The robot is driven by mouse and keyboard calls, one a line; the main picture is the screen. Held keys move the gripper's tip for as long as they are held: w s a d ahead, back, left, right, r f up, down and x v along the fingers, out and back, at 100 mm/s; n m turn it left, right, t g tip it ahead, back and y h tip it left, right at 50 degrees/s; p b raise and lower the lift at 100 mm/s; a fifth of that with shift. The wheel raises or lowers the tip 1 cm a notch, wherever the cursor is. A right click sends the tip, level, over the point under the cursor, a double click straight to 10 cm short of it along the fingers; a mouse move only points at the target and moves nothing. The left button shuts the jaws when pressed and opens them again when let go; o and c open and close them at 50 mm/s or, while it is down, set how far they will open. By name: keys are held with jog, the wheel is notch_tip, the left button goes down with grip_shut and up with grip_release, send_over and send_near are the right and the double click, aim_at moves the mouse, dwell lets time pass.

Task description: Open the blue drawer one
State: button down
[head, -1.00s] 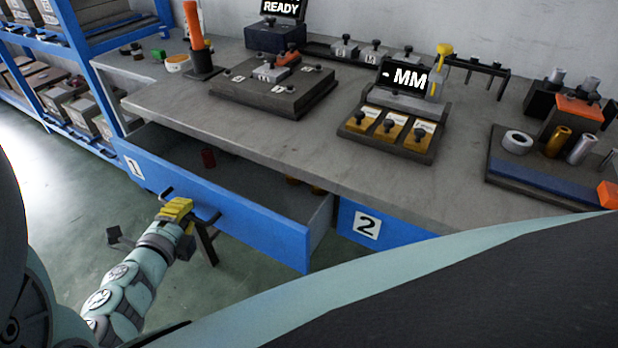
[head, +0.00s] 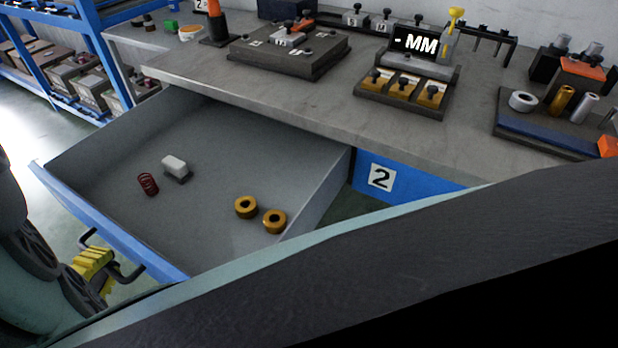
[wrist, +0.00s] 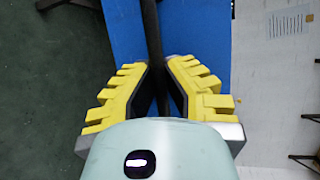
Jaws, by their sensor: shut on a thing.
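The blue-fronted drawer one (head: 112,235) is pulled far out from under the grey workbench in the head view. Its number label is not visible now. Inside lie a dark red spring (head: 148,184), a small white and grey block (head: 175,167) and two brass-coloured rings (head: 260,213). My gripper (head: 95,265) is at the drawer's dark bar handle (head: 126,273). In the wrist view, the yellow-padded fingers (wrist: 158,90) are closed around the dark handle bar (wrist: 151,35), in front of the blue drawer front (wrist: 190,30). My arm hides part of the drawer's lower left side in the head view.
The blue drawer two (head: 400,185) is shut, to the right. The grey workbench (head: 300,110) carries a fixture plate, an MM display (head: 415,42) and a tray of metal parts (head: 545,125). A blue shelf rack (head: 75,50) stands at the left.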

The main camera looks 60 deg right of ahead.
jog(key=shift+a+f, duration=0.15)
jog(key=shift+a, duration=1.45)
jog(key=c, duration=1)
grip_release()
jog(key=v, duration=1.2)
jog(key=shift+d, duration=0.1)
